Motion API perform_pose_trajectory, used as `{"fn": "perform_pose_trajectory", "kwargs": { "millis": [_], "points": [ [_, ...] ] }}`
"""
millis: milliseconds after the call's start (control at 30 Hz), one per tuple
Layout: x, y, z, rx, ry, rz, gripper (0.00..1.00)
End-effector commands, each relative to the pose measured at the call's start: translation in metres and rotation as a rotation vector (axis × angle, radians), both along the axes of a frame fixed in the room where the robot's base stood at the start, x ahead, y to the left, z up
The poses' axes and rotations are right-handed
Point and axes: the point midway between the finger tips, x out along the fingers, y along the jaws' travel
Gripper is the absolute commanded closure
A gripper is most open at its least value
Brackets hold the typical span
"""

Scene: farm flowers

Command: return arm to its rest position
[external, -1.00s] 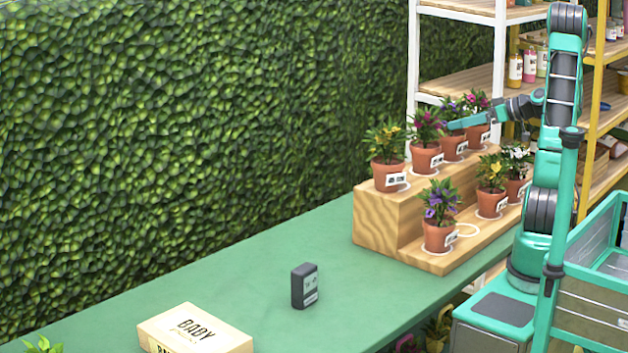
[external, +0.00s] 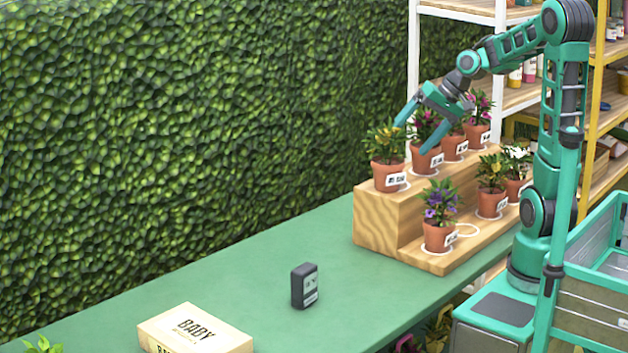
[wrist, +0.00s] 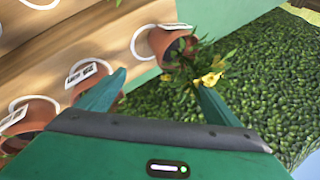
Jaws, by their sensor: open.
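My gripper (external: 412,138) is open, with its teal fingers spread above the upper step of the wooden stand, near the left end of the back row of pots. In the wrist view my gripper (wrist: 158,92) has nothing between its fingertips. The yellow-flowered pot (external: 388,174) stands at the left end of that row; in the wrist view it (wrist: 168,46) shows just beyond the fingertips. A magenta-flowered pot (external: 425,160) is partly hidden behind my gripper. My arm arches from its column at the right over the stand.
The wooden stand (external: 378,222) holds several potted flowers, with an empty white ring (external: 467,230) on its lower step. A leafy hedge wall (external: 200,130) runs behind the table.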

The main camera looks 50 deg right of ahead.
Motion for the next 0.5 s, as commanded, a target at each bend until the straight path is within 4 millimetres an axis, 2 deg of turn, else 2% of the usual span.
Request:
{"fn": "perform_pose_trajectory", "kwargs": {
  "millis": [167,300,400,500],
  "points": [
    [-0.078,-0.035,-0.028,-0.189,0.159,-0.014,0.14],
    [-0.157,-0.062,-0.045,-0.291,0.316,-0.030,0.14],
    [-0.207,-0.073,-0.054,-0.322,0.414,-0.037,0.14],
    [-0.244,-0.079,-0.059,-0.331,0.487,-0.045,0.14]
  ]
}}
